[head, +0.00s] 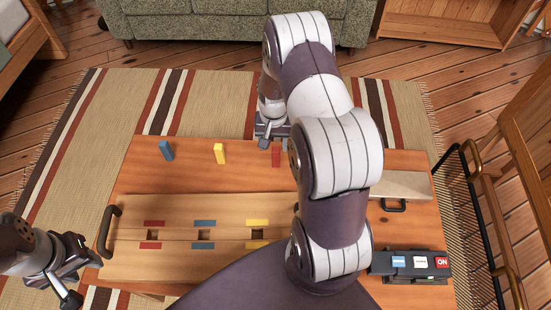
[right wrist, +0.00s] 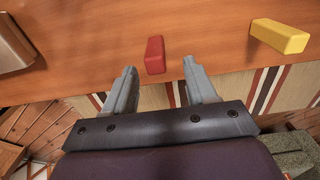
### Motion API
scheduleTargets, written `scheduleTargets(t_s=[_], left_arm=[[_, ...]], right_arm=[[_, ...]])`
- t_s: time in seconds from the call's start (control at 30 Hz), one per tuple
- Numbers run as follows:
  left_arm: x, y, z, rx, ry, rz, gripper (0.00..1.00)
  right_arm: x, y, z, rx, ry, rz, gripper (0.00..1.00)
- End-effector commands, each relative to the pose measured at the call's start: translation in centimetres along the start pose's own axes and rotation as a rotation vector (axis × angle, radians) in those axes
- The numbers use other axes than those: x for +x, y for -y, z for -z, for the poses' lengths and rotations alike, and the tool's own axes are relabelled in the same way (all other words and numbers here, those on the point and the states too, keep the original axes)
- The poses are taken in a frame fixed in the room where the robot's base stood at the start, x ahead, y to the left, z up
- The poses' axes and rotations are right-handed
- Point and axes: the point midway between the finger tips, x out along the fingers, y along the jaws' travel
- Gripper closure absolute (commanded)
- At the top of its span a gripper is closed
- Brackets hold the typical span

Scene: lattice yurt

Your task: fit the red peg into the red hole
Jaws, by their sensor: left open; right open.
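The red peg (head: 276,156) stands on the orange wooden table (head: 140,180) near its far edge, partly beside my right arm. In the right wrist view the red peg (right wrist: 155,54) shows just ahead of and between the fingertips, apart from both. My right gripper (right wrist: 160,68) is open and empty; in the head view the right gripper (head: 272,138) is at the far table edge, partly hidden by my arm. The red hole (head: 153,235) lies between two red marks at the left of the light wooden board (head: 180,207). My left gripper (head: 84,278) is open and empty, left of the board.
A blue peg (head: 166,150) and a yellow peg (head: 219,154) stand left of the red peg. Blue-marked (head: 204,235) and yellow-marked (head: 256,234) holes share the board. A handle (head: 108,231) rises at its left end. A button box (head: 410,264) sits at right.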

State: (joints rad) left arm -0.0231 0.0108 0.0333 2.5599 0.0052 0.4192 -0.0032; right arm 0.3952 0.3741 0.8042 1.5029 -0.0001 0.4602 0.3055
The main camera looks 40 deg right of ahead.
Motion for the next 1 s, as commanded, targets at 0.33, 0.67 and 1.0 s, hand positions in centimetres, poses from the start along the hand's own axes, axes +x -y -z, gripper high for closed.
scheduleTargets(t_s=[0.33,0.67,1.0], left_arm=[[1.5,0.0,-0.2,0.0,0.0,0.0,0.57],[1.5,0.0,-0.2,0.0,0.0,0.0,0.57],[1.1,0.0,-0.1,0.0,0.0,0.0,0.57]], right_arm=[[4.6,-0.6,0.0,0.001,-0.003,0.001,0.44],[4.5,-0.6,0.0,0.001,-0.003,0.001,0.98],[3.7,-0.5,0.1,0.0,-0.004,0.001,0.98]])
